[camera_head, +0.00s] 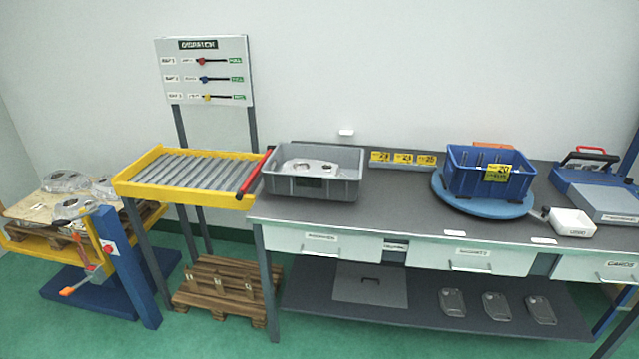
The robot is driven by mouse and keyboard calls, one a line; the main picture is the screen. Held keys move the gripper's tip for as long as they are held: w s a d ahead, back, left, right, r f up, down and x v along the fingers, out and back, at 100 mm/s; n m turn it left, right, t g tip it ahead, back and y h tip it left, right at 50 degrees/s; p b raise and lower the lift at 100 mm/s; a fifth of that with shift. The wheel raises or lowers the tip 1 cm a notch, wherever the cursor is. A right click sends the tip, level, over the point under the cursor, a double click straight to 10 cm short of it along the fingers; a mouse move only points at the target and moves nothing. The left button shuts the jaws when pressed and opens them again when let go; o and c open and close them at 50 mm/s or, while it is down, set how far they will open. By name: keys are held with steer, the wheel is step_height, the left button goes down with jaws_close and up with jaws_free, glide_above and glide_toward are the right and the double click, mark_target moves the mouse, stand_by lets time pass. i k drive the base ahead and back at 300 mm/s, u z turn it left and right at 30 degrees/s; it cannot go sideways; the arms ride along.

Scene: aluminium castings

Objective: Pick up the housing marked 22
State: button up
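No housing with a readable 22 shows. Silvery castings lie on the yellow-framed stand at far left, one at the back (66,181) and one in front (73,207). Another silvery casting (308,166) lies in the grey crate (313,188) on the bench. Three flat grey castings rest on the lower shelf: left (452,302), middle (496,307) and right (540,309). Any marks on the castings are too small to read. My gripper is not in view.
A yellow roller conveyor (190,178) adjoins the bench (400,200), with a red bar (256,171) at their junction. A blue crate (475,182), its yellow label seemingly 20, stands on a blue round base (452,199). Small yellow number labels (403,158) stand behind clear bench space.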

mark_target(314, 166)
steer(key=k, duration=0.35)
steer(key=u, duration=0.25)
steer(key=i, duration=1.7)
steer(key=z, duration=4.9)
steer(key=i, duration=0.1)
steer(key=u, duration=3.4)
